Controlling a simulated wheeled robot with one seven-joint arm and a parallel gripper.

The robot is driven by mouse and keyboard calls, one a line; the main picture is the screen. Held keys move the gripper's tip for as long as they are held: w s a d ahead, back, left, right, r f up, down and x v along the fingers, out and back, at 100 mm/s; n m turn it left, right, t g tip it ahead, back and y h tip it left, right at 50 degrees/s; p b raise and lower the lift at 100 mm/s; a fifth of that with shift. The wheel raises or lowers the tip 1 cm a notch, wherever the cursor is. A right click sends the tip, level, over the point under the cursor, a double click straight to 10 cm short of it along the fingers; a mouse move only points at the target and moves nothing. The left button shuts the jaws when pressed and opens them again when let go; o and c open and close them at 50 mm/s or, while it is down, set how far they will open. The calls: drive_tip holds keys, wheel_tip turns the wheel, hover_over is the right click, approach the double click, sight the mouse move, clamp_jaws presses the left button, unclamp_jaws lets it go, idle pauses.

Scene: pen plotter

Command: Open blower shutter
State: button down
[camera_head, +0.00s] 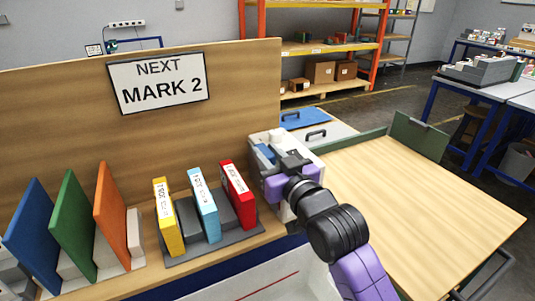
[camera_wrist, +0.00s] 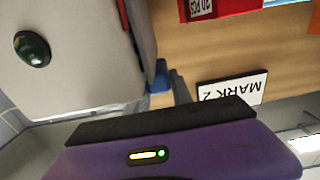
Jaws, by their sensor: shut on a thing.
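A white box-shaped unit (camera_head: 258,140), which looks like the blower, stands at the right end of the wooden bench. In the wrist view its pale casing (camera_wrist: 75,85) fills the upper left, with a dark green round button (camera_wrist: 32,48). A small blue part (camera_head: 265,153), seemingly the shutter's tab, shows at the unit; it also shows in the wrist view (camera_wrist: 160,77). My gripper (camera_head: 283,160) is at the unit, shut on this blue part, beside a dark finger in the wrist view. The fingertips and the shutter itself are largely hidden.
Yellow, light blue and red boxes (camera_head: 238,190) stand in a dark rack left of my gripper. Blue, green and orange panels (camera_head: 112,215) stand further left. A sign (camera_head: 160,80) reads "NEXT MARK 2". A bare wooden tabletop (camera_head: 420,205) lies to the right.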

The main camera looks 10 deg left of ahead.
wheel_tip(320, 180, up, 10)
drive_tip(key=p, duration=0.5)
drive_tip(key=shift+f, duration=0.1)
drive_tip(key=c, duration=1.1)
unclamp_jaws()
drive_tip(key=shift+f, duration=0.1)
drive_tip(key=b+v, duration=0.1)
drive_tip(key=v, duration=0.6)
drive_tip(key=shift+s+d+b, duration=0.25)
drive_tip(key=shift+s+b, duration=0.1)
drive_tip(key=shift+b, duration=0.05)
